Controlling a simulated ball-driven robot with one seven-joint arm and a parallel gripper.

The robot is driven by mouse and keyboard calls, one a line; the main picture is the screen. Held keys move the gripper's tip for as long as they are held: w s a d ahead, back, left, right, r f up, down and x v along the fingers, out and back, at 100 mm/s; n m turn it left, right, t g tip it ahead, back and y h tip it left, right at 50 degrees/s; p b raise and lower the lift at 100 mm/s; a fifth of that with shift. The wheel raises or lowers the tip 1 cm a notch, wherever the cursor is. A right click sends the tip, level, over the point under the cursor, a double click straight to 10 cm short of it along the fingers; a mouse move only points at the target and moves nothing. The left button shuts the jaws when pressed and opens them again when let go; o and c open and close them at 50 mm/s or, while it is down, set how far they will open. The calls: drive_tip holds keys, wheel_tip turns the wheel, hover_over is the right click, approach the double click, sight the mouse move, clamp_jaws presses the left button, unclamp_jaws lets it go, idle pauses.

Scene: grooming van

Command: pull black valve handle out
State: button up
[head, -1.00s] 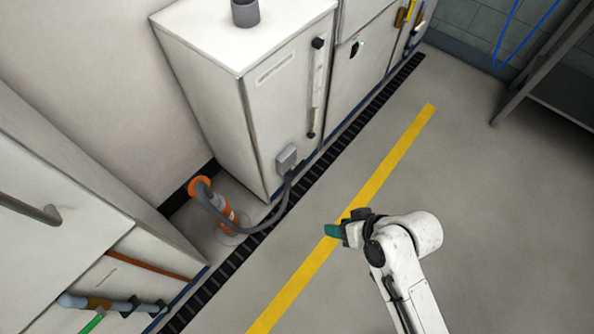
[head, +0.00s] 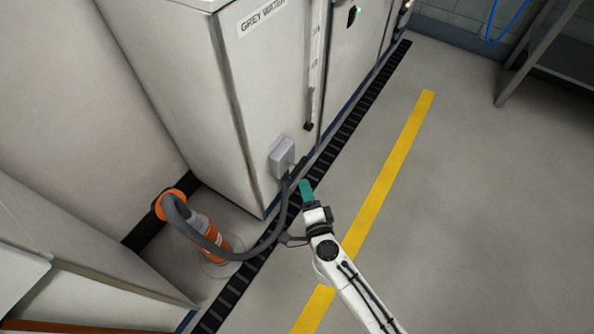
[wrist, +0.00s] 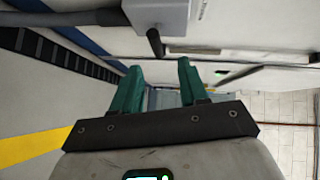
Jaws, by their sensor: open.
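The black valve handle (wrist: 155,43) is a short dark bar sticking out from a grey valve box (wrist: 158,14) in the wrist view. In the head view the grey box (head: 282,157) sits low on the white grey-water cabinet, and a dark bar (head: 299,168) shows just beside it. My gripper (wrist: 158,70) has two green fingers, open and empty. The handle lines up with the gap between the fingers but shows beyond the fingertips, apart from them. In the head view my gripper (head: 305,186) is just right of and below the box.
A grey hose (head: 232,252) loops from the box to an orange-and-white fitting (head: 210,232) on the floor. The white cabinet (head: 215,100) stands behind. A black floor grate (head: 340,128) runs along it. Floor right of the yellow stripe (head: 390,170) is clear.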

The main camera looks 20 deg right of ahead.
sight(299, 164)
drive_tip(key=shift+m+h, duration=0.3)
drive_tip(key=b+x, duration=0.1)
drive_tip(key=x, duration=0.2)
drive_tip(key=b+x, duration=0.1)
drive_tip(key=x, duration=0.3)
drive_tip(key=b+x, duration=0.1)
drive_tip(key=x, duration=0.3)
drive_tip(key=shift+f, duration=0.3)
clamp_jaws()
